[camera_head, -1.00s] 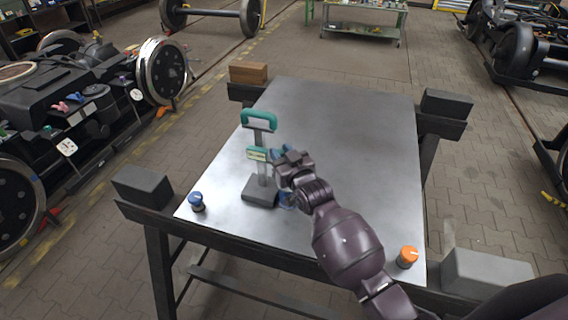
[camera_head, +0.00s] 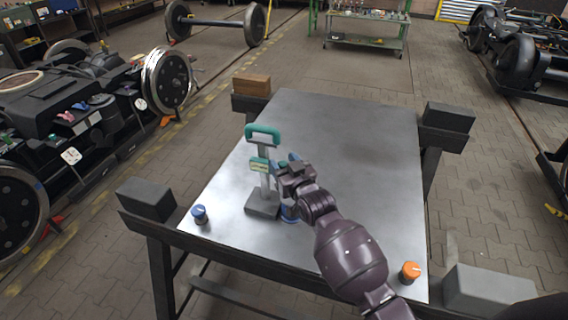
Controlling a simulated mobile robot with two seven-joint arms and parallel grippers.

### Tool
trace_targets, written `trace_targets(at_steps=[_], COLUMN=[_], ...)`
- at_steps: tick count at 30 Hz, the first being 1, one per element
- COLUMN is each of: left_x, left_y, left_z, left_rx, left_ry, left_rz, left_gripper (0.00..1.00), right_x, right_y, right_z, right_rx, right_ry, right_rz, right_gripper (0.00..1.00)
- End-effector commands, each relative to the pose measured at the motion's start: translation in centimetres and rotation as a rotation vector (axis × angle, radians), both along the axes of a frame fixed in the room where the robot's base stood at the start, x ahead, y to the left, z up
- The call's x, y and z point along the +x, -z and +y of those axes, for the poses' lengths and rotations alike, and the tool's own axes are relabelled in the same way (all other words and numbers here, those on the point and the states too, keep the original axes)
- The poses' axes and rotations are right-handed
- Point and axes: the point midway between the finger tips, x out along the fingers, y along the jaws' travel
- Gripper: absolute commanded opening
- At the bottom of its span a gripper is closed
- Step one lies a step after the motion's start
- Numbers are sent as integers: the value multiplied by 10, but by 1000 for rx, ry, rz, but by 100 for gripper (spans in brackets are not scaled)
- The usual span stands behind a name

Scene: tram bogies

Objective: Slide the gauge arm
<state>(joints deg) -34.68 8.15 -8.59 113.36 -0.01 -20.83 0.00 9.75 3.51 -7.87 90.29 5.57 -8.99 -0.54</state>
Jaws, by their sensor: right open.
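The gauge (camera_head: 263,207) stands upright on the left part of the metal table, with a dark block base, a grey column and a green loop handle (camera_head: 262,131) on top. Its sliding arm (camera_head: 260,164), green with a pale label, sits on the column below the handle. My right gripper (camera_head: 281,168) is open just right of the column, near the height of the sliding arm. I cannot tell whether it touches the arm. Its fingers are partly hidden by its own body. My left gripper is not in view.
A blue knob (camera_head: 200,214) sits at the table's (camera_head: 350,140) left front corner, an orange knob (camera_head: 410,272) at the right front. The table's middle and back are clear. Dark blocks flank the table.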

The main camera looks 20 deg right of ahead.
Motion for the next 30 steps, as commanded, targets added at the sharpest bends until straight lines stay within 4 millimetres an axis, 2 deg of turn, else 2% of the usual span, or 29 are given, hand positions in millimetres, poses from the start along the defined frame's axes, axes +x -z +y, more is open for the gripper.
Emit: trace_targets(at_steps=[7, 15, 21, 30], left_x=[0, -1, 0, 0], left_y=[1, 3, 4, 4], left_z=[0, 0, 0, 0], left_rx=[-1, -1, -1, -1], left_ry=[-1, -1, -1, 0], left_rz=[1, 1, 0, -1], left_gripper=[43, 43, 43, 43], right_x=[-18, -64, -92, -106], right_y=[1, 2, 1, 0], right_z=[-4, -13, -18, -21], right_rx=[0, -1, 0, 0], right_ry=[0, 1, 0, 0], right_rz=[1, 3, 0, 0], right_gripper=[52, 52, 52, 52])
